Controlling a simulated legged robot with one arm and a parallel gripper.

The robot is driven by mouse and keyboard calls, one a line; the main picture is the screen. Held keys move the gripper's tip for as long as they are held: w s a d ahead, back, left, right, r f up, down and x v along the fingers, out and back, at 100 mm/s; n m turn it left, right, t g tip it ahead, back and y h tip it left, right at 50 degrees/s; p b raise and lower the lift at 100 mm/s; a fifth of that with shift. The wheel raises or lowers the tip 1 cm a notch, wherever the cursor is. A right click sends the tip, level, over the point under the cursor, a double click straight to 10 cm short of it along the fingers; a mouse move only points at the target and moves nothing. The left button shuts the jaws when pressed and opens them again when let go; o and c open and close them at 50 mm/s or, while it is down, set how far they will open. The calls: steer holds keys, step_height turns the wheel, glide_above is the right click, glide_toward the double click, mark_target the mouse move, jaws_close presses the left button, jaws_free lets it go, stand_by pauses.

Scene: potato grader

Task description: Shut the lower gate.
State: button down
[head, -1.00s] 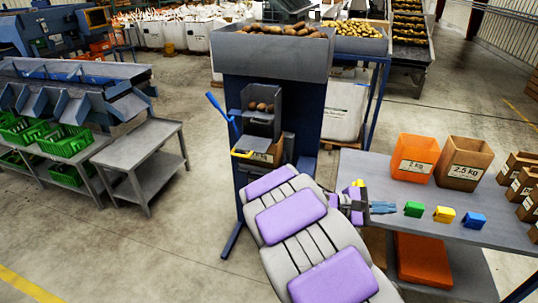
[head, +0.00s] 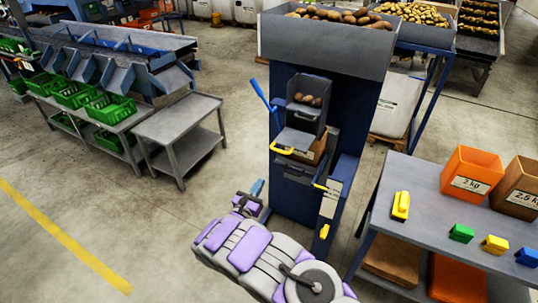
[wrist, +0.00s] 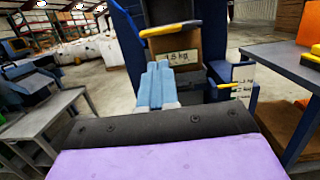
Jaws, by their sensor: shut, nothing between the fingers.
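The lower gate (head: 298,139) is a grey plate with a yellow handle (head: 282,151) along its front edge. It juts out below a grey compartment on the blue grader stand. Its yellow handle also shows in the wrist view (wrist: 170,29), above a brown carton. Several potatoes (head: 308,99) lie in the compartment above the plate. My gripper (head: 258,187) is shut and empty, low and to the left of the stand. Its pale blue fingers (wrist: 156,85) point toward the stand in the wrist view, below the handle and apart from it.
A blue lever (head: 262,93) sticks out left of the stand. The brown carton (wrist: 177,46) sits under the gate. A grey table (head: 425,215) with bins and coloured clips stands at right. A grey side table (head: 178,118) stands at left, with open floor between it and the stand.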

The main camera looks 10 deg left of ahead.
steer(key=b+x, duration=0.2)
steer(key=x, duration=1.2)
steer(key=shift+f, duration=0.1)
steer(key=shift+b, duration=0.3)
